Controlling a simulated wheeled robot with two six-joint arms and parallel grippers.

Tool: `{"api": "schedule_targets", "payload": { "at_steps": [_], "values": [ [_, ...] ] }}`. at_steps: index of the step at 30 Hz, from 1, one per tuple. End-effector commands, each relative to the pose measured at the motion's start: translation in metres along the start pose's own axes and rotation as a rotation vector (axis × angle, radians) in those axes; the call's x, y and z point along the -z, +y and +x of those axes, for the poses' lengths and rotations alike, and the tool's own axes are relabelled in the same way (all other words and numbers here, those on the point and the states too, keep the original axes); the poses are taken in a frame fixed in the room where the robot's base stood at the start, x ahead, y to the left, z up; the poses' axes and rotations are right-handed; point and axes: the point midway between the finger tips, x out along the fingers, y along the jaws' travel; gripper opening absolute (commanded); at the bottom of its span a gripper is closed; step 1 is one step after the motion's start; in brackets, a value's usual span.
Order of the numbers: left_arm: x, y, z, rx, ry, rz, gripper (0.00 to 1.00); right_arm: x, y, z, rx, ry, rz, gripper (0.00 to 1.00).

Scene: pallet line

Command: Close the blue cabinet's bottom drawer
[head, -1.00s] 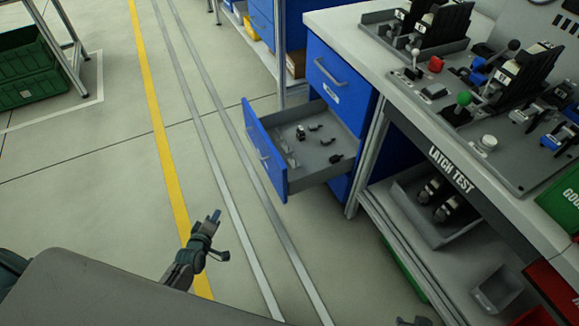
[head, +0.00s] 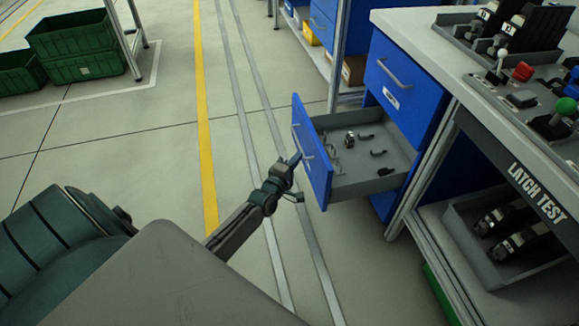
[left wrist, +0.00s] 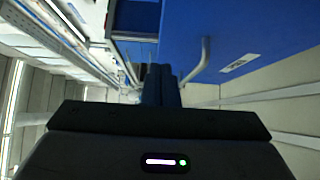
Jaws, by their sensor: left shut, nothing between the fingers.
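The blue cabinet's bottom drawer (head: 314,165) stands pulled out under the bench, with several small dark parts lying on its grey floor. A closed blue drawer (head: 402,85) is above it. My left gripper (head: 294,160) is shut and empty, with its tip at the open drawer's blue front near the handle. I cannot tell whether it touches. In the left wrist view the dark fingers (left wrist: 160,85) point toward a blue panel (left wrist: 245,30) with a grey handle and white label. My right gripper is not in view.
The bench with the LATCH TEST label (head: 537,192) stands right of the drawer, with a grey tray (head: 470,240) on its lower shelf. Green crates (head: 80,45) are at the far left. The floor left of the drawer is clear.

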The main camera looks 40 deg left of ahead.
Motion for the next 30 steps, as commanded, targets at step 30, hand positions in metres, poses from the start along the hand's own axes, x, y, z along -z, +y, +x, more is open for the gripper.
{"api": "schedule_targets", "payload": {
  "at_steps": [30],
  "values": [
    [-0.035,-0.001,0.054,0.000,0.000,0.000,0.00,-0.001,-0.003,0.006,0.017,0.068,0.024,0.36]
  ]
}}
